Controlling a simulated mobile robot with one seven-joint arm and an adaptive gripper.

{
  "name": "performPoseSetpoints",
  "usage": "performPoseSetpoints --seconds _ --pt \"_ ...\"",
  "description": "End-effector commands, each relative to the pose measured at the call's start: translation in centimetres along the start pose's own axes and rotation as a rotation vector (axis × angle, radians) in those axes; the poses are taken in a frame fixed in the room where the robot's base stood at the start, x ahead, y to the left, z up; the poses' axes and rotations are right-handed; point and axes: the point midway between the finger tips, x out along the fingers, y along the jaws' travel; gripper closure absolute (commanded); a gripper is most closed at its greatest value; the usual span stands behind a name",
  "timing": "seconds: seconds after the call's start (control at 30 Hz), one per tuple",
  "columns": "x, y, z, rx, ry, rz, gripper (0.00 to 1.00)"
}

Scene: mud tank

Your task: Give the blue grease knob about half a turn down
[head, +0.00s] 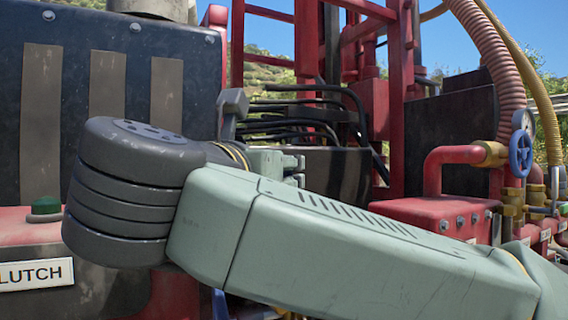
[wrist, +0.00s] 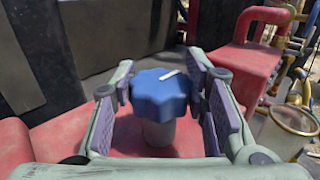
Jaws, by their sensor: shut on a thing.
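The blue grease knob (wrist: 161,93) is a lobed knob with a white pointer mark on top, in the middle of the wrist view. It sits on a grey post (wrist: 158,132) that rises from a red surface. My gripper (wrist: 163,85) has one jaw on each side of the knob and is shut on it. The white mark points up and to the right in that view. In the head view my own arm hides the knob and most of the gripper.
A blue handwheel (head: 520,153) stands on red and brass pipework at the right. A green button (head: 46,206) and a CLUTCH label (head: 36,274) are at the left. A brass-rimmed clear cup (wrist: 291,121) is right of the gripper. Black hoses (head: 300,115) run behind my arm.

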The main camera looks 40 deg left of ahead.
Motion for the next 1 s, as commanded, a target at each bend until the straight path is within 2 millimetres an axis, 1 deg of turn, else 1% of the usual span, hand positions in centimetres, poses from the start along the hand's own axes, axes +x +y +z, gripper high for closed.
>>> performPoseSetpoints --seconds 0.4,0.43,0.73,1.0 --pt "0.02 -0.01 0.03 0.001 -0.002 -0.005 0.87" --pt "0.02 -0.01 0.03 0.001 -0.002 -0.005 0.57" --pt "0.02 -0.01 0.01 0.000 -0.001 -0.005 0.38" --pt "0.02 -0.01 -0.04 0.000 0.000 -0.003 0.38"
